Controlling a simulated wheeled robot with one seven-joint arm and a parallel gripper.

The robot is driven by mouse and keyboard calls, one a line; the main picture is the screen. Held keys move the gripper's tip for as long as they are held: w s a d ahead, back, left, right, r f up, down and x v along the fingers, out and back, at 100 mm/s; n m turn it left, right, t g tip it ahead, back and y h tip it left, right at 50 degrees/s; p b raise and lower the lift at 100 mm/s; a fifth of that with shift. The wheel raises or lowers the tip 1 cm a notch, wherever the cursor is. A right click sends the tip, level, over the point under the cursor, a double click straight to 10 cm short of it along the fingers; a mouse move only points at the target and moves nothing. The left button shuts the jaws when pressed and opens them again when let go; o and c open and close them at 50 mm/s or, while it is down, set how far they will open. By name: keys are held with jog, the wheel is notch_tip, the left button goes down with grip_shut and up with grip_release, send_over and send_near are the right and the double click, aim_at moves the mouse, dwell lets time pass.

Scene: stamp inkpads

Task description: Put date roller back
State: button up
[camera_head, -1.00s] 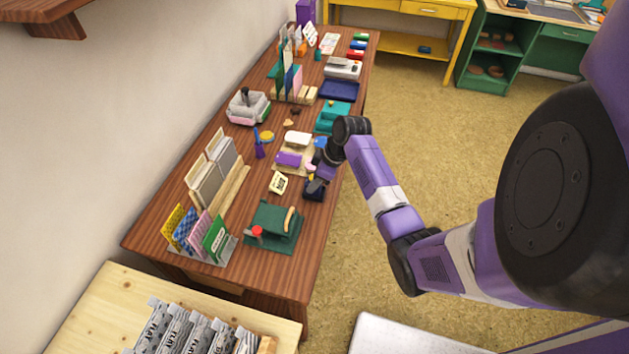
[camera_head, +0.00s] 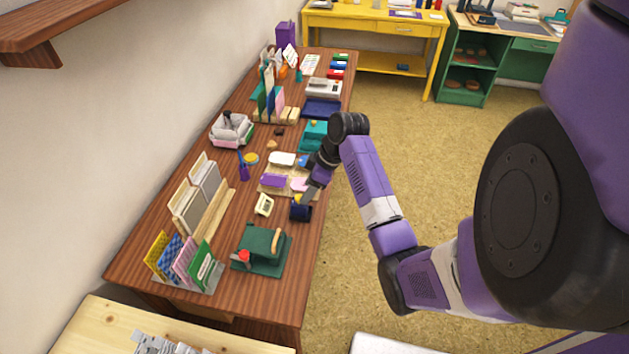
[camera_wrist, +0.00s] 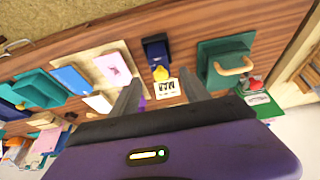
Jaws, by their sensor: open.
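A small dark blue block or holder (camera_head: 301,212) stands at the table's right edge. In the wrist view this dark blue thing (camera_wrist: 155,46) has a yellow knob-like part (camera_wrist: 160,73) at its near end. I take it for the date roller or its stand, but cannot tell the two apart. My gripper (camera_wrist: 160,76) is open, its two grey fingers apart on either side of the yellow part, with nothing held. In the head view my gripper (camera_head: 308,194) is just above and behind the dark blue thing. A white card with black print (camera_wrist: 166,88) lies beside it.
A green press with a wooden handle (camera_head: 263,250) stands nearby on the wooden table (camera_head: 225,290). A beige board (camera_head: 268,192) with purple and white pads lies on the other side. Card racks (camera_head: 198,205) line the wall side. Open floor lies to the right.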

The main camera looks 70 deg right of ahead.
jog(key=v, duration=0.5)
jog(key=shift+w, duration=0.1)
dwell(0.4)
